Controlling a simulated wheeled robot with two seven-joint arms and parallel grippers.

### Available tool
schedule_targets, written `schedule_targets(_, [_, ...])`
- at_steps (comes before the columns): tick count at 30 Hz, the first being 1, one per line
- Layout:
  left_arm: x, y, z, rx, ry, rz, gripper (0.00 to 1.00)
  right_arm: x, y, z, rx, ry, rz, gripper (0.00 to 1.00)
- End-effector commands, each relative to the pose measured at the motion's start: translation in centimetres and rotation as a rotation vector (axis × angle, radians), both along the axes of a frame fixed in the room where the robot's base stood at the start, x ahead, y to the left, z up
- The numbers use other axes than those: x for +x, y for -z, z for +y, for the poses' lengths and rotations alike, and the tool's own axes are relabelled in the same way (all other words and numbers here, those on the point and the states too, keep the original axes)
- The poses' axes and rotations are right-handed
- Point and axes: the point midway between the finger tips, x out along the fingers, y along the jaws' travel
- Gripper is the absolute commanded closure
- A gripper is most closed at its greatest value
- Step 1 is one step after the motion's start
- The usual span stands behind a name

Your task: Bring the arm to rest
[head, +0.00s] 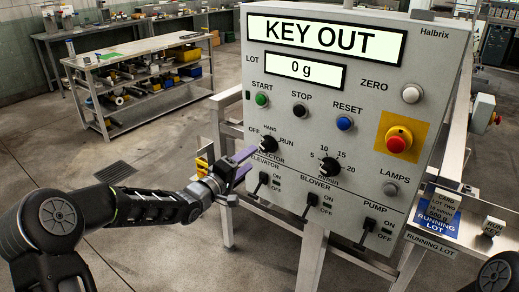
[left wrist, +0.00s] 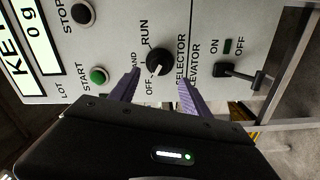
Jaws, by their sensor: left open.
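My left gripper (head: 247,163) is open, its two purple fingers pointing at the grey control panel (head: 440,90). It is just below and left of the black selector knob (head: 267,144) in the head view. In the left wrist view the fingers of my left gripper (left wrist: 160,79) stand on either side of the selector knob (left wrist: 159,62), with nothing held between them. Whether they touch the panel I cannot tell. Only part of my right arm shows at the lower right corner of the head view; its gripper is out of view.
The display (head: 325,40) reads KEY OUT, and the lot display (head: 304,69) reads 0 g. The elevator switch (head: 262,183) is close to my left fingers. A red emergency button (head: 399,139) is at right. A card (head: 440,207) and run key tag (head: 493,227) lie on the right shelf.

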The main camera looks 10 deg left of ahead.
Motion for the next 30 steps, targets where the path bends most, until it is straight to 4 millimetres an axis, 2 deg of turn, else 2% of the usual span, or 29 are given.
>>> schedule_targets(5, [0.1, 0.6, 0.3, 0.129, -0.012, -0.026, 0.45, 0.0, 0.0, 0.0, 0.000, 0.000, 0.000, 0.37])
schedule_targets(7, [-0.2, 2.2, 0.5, 0.219, -0.030, -0.014, 0.45, 0.0, 0.0, 0.0, 0.000, 0.000, 0.000, 0.37])
schedule_targets(8, [-0.6, 3.7, 0.7, 0.262, -0.038, 0.007, 0.45, 0.0, 0.0, 0.0, 0.000, 0.000, 0.000, 0.37])
schedule_targets(10, [-2.0, 8.1, 0.7, 0.361, -0.043, 0.080, 0.45, 0.0, 0.0, 0.0, 0.000, 0.000, 0.000, 0.37])
schedule_targets(14, [-6.4, 17.2, -1.6, 0.509, 0.025, 0.247, 0.45, 0.0, 0.0, 0.0, 0.000, 0.000, 0.000, 0.37])
schedule_targets(15, [-8.1, 19.9, -2.7, 0.547, 0.061, 0.300, 0.45, 0.0, 0.0, 0.0, 0.000, 0.000, 0.000, 0.37])
schedule_targets(17, [-11.0, 23.7, -4.3, 0.599, 0.121, 0.377, 0.45, 0.0, 0.0, 0.0, 0.000, 0.000, 0.000, 0.37])
schedule_targets(18, [-13.2, 26.0, -5.4, 0.630, 0.166, 0.427, 0.45, 0.0, 0.0, 0.0, 0.000, 0.000, 0.000, 0.37])
schedule_targets(20, [-16.7, 29.3, -7.1, 0.671, 0.239, 0.501, 0.45, 0.0, 0.0, 0.0, 0.000, 0.000, 0.000, 0.37])
schedule_targets(21, [-19.2, 31.2, -8.2, 0.693, 0.290, 0.549, 0.45, 0.0, 0.0, 0.0, 0.000, 0.000, 0.000, 0.37])
schedule_targets(23, [-23.2, 33.8, -9.8, 0.722, 0.369, 0.621, 0.45, 0.0, 0.0, 0.0, 0.000, 0.000, 0.000, 0.37])
schedule_targets(25, [-28.1, 36.3, -11.4, 0.751, 0.464, 0.704, 0.45, 0.0, 0.0, 0.0, 0.000, 0.000, 0.000, 0.37])
schedule_targets(27, [-32.9, 38.2, -12.6, 0.768, 0.548, 0.784, 0.45, 0.0, 0.0, 0.0, 0.000, 0.000, 0.000, 0.37])
schedule_targets(30, [-38.5, 39.9, -13.8, 0.775, 0.636, 0.885, 0.45, 0.0, 0.0, 0.0, 0.000, 0.000, 0.000, 0.37])
